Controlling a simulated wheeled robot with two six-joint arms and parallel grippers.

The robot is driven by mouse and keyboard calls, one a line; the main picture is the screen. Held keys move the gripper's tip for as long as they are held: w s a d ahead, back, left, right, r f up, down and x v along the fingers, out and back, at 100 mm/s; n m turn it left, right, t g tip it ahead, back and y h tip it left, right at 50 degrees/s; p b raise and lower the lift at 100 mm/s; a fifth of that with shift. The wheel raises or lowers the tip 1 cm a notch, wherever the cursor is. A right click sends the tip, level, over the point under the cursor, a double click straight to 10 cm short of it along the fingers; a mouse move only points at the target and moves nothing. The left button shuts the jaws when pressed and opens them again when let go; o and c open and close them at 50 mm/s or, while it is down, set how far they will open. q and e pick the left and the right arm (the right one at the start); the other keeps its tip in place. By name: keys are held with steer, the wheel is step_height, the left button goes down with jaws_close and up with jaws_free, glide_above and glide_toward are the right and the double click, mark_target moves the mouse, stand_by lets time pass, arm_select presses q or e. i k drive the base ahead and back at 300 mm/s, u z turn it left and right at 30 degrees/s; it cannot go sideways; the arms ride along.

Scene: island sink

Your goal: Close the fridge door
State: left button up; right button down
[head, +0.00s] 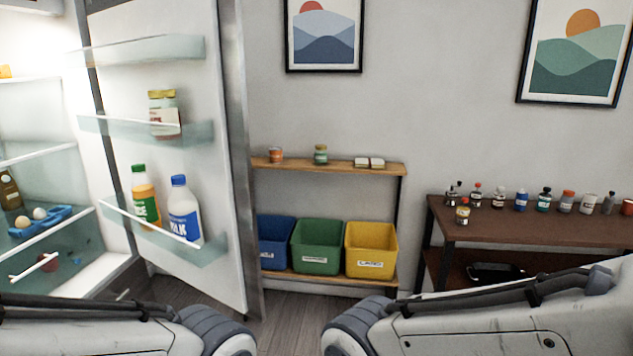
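The fridge door (185,90) stands wide open at the left, its inner side facing me. Its shelves hold a jar (164,112), an orange bottle with a green cap (145,197) and a milk bottle with a blue cap (184,212). The lit fridge interior (45,110) shows at the far left, with glass shelves, eggs in a blue tray (40,222) and a dark bottle. Parts of both my arms cross the bottom of the head view. Neither gripper shows, so I cannot see whether they are open or shut.
Right of the door, a wooden shelf (330,168) stands against the wall with blue, green (317,245) and yellow (371,250) bins below. A brown table (540,228) with several small bottles stands at the right. Some bare floor (290,312) shows between my arms.

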mark_target(193, 49)
steer(key=z, duration=0.65)
steer(key=i, duration=1.05)
steer(key=u, duration=0.75)
steer(key=i, duration=0.65)
steer(key=u, duration=0.65)
